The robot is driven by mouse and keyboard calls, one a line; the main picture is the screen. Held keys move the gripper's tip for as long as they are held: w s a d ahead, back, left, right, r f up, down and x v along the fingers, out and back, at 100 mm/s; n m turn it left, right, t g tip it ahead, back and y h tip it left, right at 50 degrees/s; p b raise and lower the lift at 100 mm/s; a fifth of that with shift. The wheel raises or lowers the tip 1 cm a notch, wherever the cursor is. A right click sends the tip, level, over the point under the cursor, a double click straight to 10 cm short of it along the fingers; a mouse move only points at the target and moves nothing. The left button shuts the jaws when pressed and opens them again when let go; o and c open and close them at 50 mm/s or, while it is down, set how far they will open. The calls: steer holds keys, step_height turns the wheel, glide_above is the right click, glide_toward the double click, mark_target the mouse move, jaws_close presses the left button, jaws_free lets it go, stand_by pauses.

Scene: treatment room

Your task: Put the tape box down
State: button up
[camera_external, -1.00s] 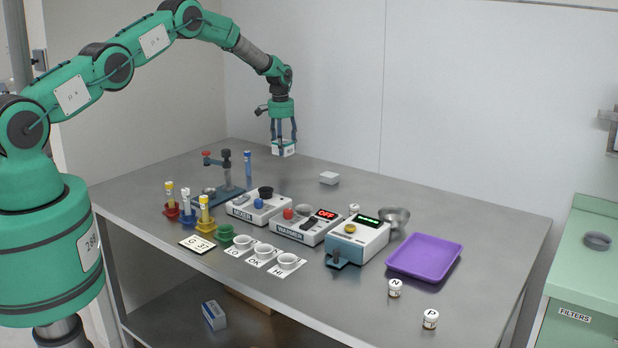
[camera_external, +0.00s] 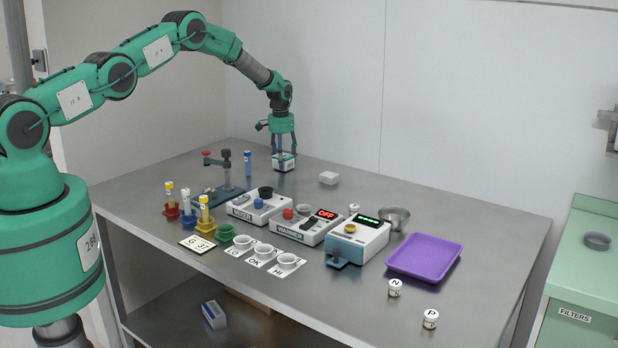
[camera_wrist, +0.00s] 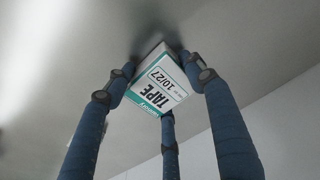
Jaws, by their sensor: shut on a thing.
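The tape box (camera_external: 284,164) is a small white box with a teal stripe. In the wrist view the tape box (camera_wrist: 158,82) shows the words TAPE and 10/27. My gripper (camera_external: 284,153) points down at the far left part of the steel table, and its blue fingers are shut on the box. In the wrist view my gripper (camera_wrist: 163,78) has fingers on several sides of the box. The box is at or just above the table top (camera_external: 330,215); I cannot tell whether it touches.
A plain white box (camera_external: 329,178) lies to the right of the tape box. A blue-capped tube (camera_external: 248,163) and a press stand (camera_external: 226,180) stand to the left. The mixer (camera_external: 258,205) and warmer (camera_external: 306,226) are nearer the front. Bare table surrounds the tape box.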

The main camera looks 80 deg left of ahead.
steer(key=shift+f, duration=0.25)
steer(key=o, duration=1.2)
steer(key=shift+r, duration=0.1)
steer(key=shift+s+d+r, duration=0.1)
steer(key=shift+d+r, duration=0.05)
steer(key=shift+r, duration=2.85)
steer(key=shift+s+d+r, duration=0.1)
steer(key=shift+r, duration=2.85)
